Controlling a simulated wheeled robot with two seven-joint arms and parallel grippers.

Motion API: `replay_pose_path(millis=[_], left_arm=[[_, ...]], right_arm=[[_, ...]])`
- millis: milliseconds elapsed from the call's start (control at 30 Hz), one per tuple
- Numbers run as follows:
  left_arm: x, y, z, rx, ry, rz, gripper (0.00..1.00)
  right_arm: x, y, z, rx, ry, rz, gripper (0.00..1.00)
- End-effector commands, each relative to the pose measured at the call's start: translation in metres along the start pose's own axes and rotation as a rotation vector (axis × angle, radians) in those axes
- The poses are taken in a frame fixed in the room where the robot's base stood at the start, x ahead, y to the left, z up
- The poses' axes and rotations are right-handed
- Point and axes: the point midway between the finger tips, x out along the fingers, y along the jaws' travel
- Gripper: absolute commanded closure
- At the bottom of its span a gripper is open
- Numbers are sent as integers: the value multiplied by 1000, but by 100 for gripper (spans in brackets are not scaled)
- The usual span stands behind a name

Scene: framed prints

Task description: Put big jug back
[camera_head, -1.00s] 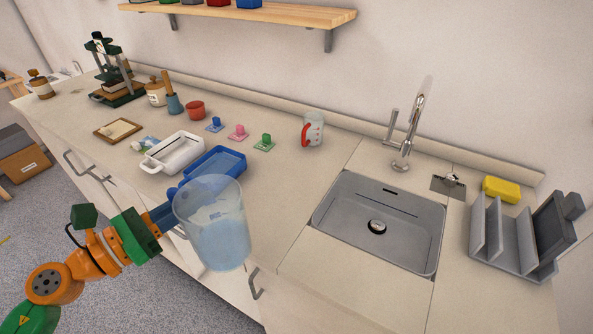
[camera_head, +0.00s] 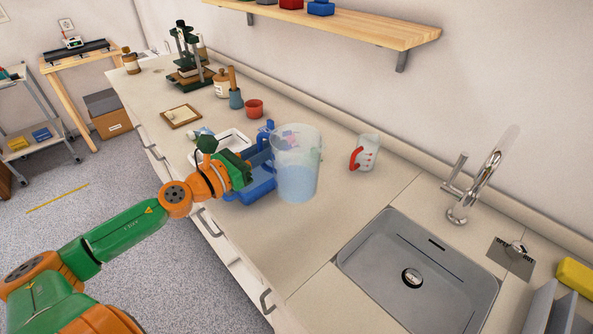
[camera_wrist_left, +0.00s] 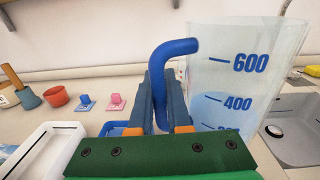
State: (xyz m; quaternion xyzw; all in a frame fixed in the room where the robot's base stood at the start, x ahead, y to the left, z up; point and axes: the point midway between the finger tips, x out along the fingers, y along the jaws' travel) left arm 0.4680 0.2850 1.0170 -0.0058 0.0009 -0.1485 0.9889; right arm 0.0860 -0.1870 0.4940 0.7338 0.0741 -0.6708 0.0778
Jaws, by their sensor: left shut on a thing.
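The big jug (camera_head: 298,165) is a clear beaker with a blue handle, blue volume marks and pale blue liquid inside. It is upright over the counter, to the left of the sink; I cannot tell whether its base touches the counter. My left gripper (camera_head: 262,160) is shut on its blue handle. In the left wrist view the two fingers (camera_wrist_left: 159,98) flank the blue handle (camera_wrist_left: 172,52), and the jug (camera_wrist_left: 243,75) stands to their right. A small jug with a red handle (camera_head: 365,153) stands on the counter behind it. My right gripper is not in view.
A blue tray (camera_head: 250,190) and a white tray (camera_head: 233,137) lie beside the jug. A red cup (camera_head: 254,108), a bottle, a press and a framed board (camera_head: 181,115) stand further left. The sink (camera_head: 420,270) is right. A wooden shelf (camera_head: 370,25) hangs above.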

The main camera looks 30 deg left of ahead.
Motion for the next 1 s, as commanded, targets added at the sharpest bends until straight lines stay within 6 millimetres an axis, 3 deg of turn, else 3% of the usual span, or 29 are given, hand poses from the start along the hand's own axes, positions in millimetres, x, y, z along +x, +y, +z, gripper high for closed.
replay_pose_path(millis=[100,300,533,700,1000], left_arm=[[16,1,-2,0,-7,0,100],[48,2,-44,-7,-5,0,100],[68,2,-72,-6,-3,-3,100],[67,2,-97,-4,-1,-4,100],[66,3,-98,-1,-1,-4,100]], right_arm=[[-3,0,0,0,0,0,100],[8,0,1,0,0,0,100],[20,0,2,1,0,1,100],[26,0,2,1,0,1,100],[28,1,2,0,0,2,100]])
